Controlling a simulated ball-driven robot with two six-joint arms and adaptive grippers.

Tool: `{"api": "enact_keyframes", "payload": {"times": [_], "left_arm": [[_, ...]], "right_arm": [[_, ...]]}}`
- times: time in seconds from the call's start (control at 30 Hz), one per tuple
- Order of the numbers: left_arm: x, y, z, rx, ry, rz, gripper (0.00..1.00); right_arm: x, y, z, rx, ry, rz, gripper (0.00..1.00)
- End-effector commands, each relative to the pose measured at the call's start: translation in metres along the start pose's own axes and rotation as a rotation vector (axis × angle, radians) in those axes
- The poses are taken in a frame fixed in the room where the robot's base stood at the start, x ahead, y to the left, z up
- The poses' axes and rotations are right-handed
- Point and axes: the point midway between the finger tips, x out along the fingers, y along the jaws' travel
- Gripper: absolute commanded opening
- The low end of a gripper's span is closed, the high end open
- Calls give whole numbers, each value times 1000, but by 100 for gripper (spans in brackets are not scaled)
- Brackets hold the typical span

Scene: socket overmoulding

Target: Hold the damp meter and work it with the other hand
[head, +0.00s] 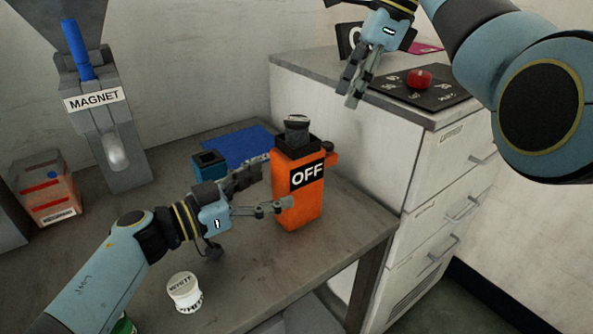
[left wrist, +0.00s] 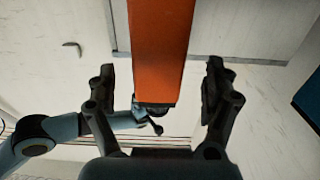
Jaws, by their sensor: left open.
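The damp meter (head: 298,205) is an orange handheld body with a dark top and a black display reading OFF. It stands upright on the table near its right end. My left gripper (head: 273,188) is open at the meter's left side. In the left wrist view the orange body (left wrist: 160,45) shows between the spread fingers (left wrist: 160,90), with a gap on both sides. My right gripper (head: 354,92) is raised above and to the right of the meter, near the cabinet, apart from the meter. Its fingers are close together in this view; I cannot tell whether they are shut.
A white jar (head: 184,292) stands in front of my left arm. A blue device (head: 208,166) and a blue mat (head: 240,148) lie behind it. A box (head: 48,188) and a magnet stand (head: 105,125) are at the left. A red knob (head: 419,78) sits on the white cabinet (head: 440,165).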

Motion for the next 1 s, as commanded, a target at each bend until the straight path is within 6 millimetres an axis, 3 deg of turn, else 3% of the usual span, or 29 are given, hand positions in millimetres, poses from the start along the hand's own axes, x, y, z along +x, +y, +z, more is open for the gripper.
{"api": "enact_keyframes", "payload": {"times": [0.03,0.1,0.3,0.73,1.0], "left_arm": [[16,1,-5,-1,10,1,85],[30,0,-4,-1,8,0,85],[58,1,-4,-2,6,0,85],[69,1,-4,0,5,-1,85],[69,1,-4,-1,5,-1,52]], "right_arm": [[0,0,1,-1,-1,0,38],[0,0,1,-1,-1,0,38],[0,0,1,-1,-1,0,38],[0,0,1,-1,-1,0,38],[0,0,1,-1,-1,0,38]]}}
